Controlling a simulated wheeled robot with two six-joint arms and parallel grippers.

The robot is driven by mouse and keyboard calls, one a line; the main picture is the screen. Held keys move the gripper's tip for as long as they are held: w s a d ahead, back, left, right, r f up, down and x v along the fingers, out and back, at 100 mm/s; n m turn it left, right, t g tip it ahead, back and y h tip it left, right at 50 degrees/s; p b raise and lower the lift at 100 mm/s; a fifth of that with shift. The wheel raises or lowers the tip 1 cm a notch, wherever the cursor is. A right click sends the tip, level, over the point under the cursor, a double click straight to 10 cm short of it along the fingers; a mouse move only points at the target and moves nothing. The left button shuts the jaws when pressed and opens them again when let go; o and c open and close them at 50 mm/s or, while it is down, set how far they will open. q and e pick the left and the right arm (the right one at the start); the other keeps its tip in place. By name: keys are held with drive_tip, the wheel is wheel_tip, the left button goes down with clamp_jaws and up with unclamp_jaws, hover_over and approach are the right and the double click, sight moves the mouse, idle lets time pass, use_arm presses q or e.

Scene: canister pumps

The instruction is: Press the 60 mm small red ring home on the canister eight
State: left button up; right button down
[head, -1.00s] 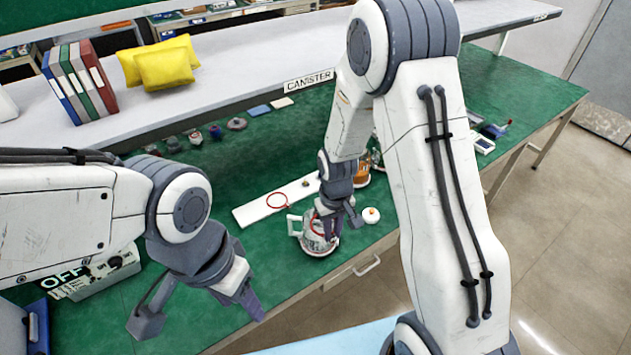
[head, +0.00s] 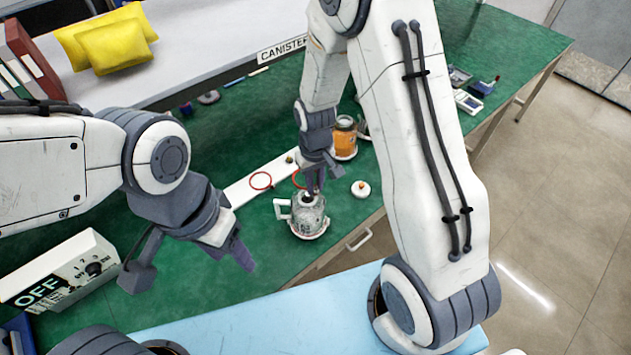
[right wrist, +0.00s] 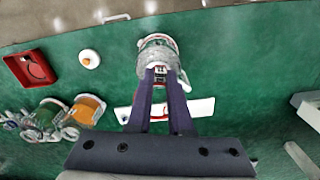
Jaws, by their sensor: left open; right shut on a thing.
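A canister (head: 308,215) with a pale handle stands on the green bench, and it also shows in the right wrist view (right wrist: 158,50). My right gripper (head: 316,188) is over its top, fingers pointing down, shut on a thin red ring (head: 295,180). The ring sticks out to the left of the fingers, above the canister's rim; part is hidden behind the fingers. I cannot tell its size. A second red ring (head: 260,181) lies on the white strip (head: 240,191). My left gripper (head: 190,262) is open and empty, left of the canister.
A white round lid (head: 361,189) lies right of the canister. An orange jar (head: 345,140) stands behind. A switch box marked OFF (head: 65,270) is at the left. A red tray (right wrist: 34,68) shows in the right wrist view.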

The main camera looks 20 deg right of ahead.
drive_tip(key=shift+s, duration=0.2)
drive_tip(key=b, duration=0.6)
hover_over(316, 215)
wheel_tip(316, 215, down, 7)
drive_tip(key=shift+f, duration=0.55)
drive_tip(key=shift+f+b, duration=1.15)
drive_tip(key=shift+f, duration=0.35)
idle(1.0)
drive_tip(key=shift+s, duration=0.1)
drive_tip(key=shift+c, duration=1)
unclamp_jaws()
drive_tip(key=shift+s, duration=0.3)
drive_tip(key=shift+s+d, duration=0.1)
drive_tip(key=shift+s, duration=0.35)
